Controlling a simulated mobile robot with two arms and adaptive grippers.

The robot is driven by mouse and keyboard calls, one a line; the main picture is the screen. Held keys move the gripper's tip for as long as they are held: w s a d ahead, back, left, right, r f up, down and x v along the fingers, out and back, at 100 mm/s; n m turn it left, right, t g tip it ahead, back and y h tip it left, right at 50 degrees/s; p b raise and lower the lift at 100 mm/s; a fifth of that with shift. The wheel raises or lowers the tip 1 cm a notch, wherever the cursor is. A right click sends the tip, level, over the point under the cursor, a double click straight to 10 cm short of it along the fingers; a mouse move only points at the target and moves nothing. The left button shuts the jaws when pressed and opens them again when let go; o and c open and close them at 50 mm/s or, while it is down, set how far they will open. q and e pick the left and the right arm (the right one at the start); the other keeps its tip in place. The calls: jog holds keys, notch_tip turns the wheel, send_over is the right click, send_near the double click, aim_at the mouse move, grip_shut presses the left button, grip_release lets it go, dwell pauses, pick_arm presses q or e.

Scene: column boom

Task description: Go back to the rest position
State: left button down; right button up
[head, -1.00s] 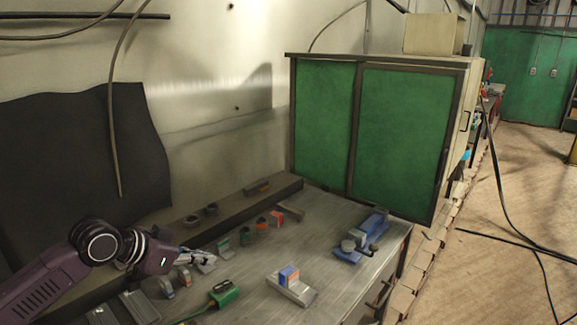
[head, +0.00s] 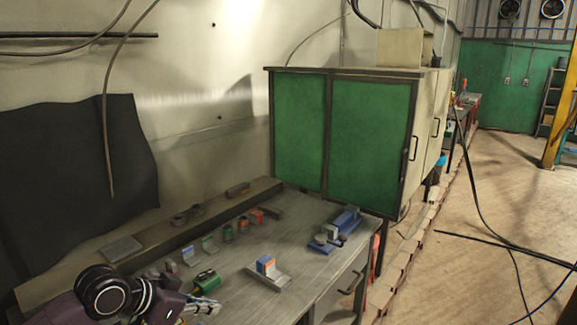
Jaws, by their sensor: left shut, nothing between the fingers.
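My left gripper (head: 203,307) is at the bottom left of the head view, with its purple and black wrist behind it. Its fingers are shut with nothing between them. It is in front of a green box-like part (head: 207,282) near the front of the grey workbench (head: 235,300). I cannot tell whether it touches the bench. My right gripper is out of view.
A blue vise-like tool (head: 337,230) stands at the bench's far right. A small block on a grey stand (head: 268,268) sits mid-bench, with several small parts behind. A green-doored cabinet (head: 370,140) stands beyond. Floor at right (head: 500,210) is open, crossed by black cables.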

pick_arm(q)
jog(key=shift+m+g, duration=0.3)
jog(key=shift+g, duration=0.2)
jog(key=s+d+f, duration=0.4)
jog(key=s+f, duration=0.1)
jog(key=s+d+f, duration=0.2)
jog(key=s, duration=0.1)
jog(key=shift+f, duration=0.25)
jog(key=s+d+f+n+y, duration=0.1)
jog(key=s+d+f, duration=0.1)
jog(key=s+f, duration=0.45)
jog(key=s+a+f+n+g+y, duration=0.1)
jog(key=s+a+n+y, duration=0.15)
jog(key=s, duration=0.45)
jog(key=s+a+f+n+g+y, duration=0.1)
jog(key=s+a+f+n, duration=0.1)
jog(key=s+a, duration=0.3)
jog(key=s+a+f+n+y, duration=0.1)
jog(key=s+a+n+y, duration=0.15)
jog(key=s, duration=0.55)
notch_tip(320, 180, down, 25)
jog(key=m+g+h, duration=0.1)
jog(key=g, duration=0.1)
jog(key=s+a+f, duration=0.3)
jog(key=s+f, duration=1.4)
jog(key=s, duration=0.1)
jog(key=shift+s+f+g, duration=0.25)
jog(key=shift+g, duration=0.15)
jog(key=shift+a, duration=0.1)
